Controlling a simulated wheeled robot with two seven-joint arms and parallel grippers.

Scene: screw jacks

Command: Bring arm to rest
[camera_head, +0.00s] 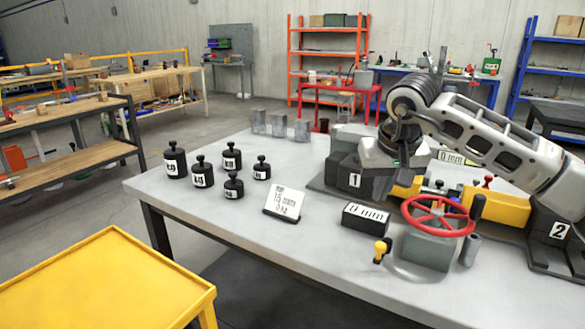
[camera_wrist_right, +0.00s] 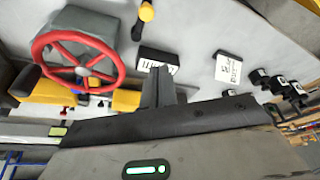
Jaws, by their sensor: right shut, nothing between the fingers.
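My right arm reaches in from the right in the head view. Its gripper (camera_head: 393,154) hangs over the table near the jack base labelled 1 (camera_head: 353,181), partly hiding what lies behind it. In the right wrist view the dark fingers (camera_wrist_right: 158,84) are together with nothing between them. A red handwheel (camera_head: 438,215) sits on a grey box in front of the gripper, apart from it; it also shows in the right wrist view (camera_wrist_right: 78,38). My left arm and gripper are out of view.
Several black weights (camera_head: 202,174) stand at the table's left, near a white card (camera_head: 283,203). A black 0 mm block (camera_head: 365,217) and a yellow-knobbed lever (camera_head: 381,250) are near the handwheel. A base labelled 2 (camera_head: 558,232) is far right. The table's front left (camera_head: 235,221) is clear.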

